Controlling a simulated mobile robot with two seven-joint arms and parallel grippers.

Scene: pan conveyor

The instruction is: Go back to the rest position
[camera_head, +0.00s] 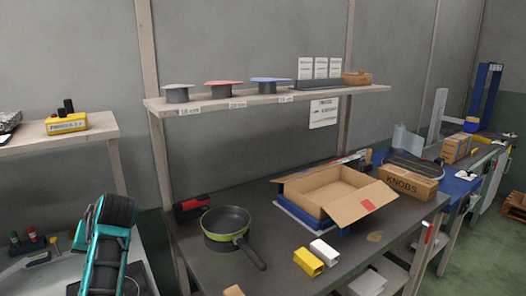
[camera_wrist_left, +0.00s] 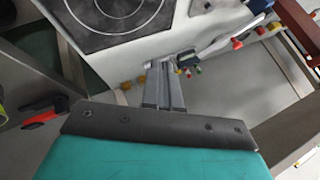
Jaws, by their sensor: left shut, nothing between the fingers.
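My left gripper (camera_wrist_left: 165,85) shows in the left wrist view with its two grey fingers together and nothing between them. It hangs over a pale surface and touches no object that I can make out. In the head view my teal and black left arm rises at the lower left, over the light counter; its fingers cannot be made out there. My right arm and gripper are in neither view.
A green-rimmed pan (camera_head: 226,222) sits on the dark table (camera_head: 200,270), right of my left arm. An open cardboard box (camera_head: 328,190) and yellow and white blocks lie farther right. A shelf (camera_head: 240,102) with lids spans behind. A dark cooktop (camera_wrist_left: 110,18) shows in the wrist view.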

